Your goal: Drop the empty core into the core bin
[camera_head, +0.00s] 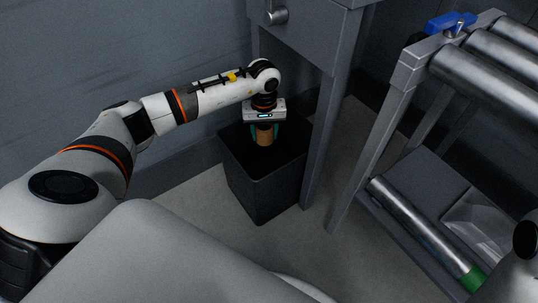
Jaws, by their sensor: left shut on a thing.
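The core (264,137) is a small brown cylinder. My left gripper (265,132) is shut on it, pointing down, with its teal fingers on either side. The core hangs upright over the opening of the core bin (262,193), a dark square open-topped bin on the floor. Whether the core's lower end is below the rim is hard to tell. The bin's inside is dark and its bottom is hidden. My right gripper is not in view.
A grey table (312,40) with a leg stands close at the bin's right. A roller stand (400,75) with metal rollers, a blue handle (450,22) and a lower shelf is further right. A wall is behind the bin. Floor (205,205) is clear in front.

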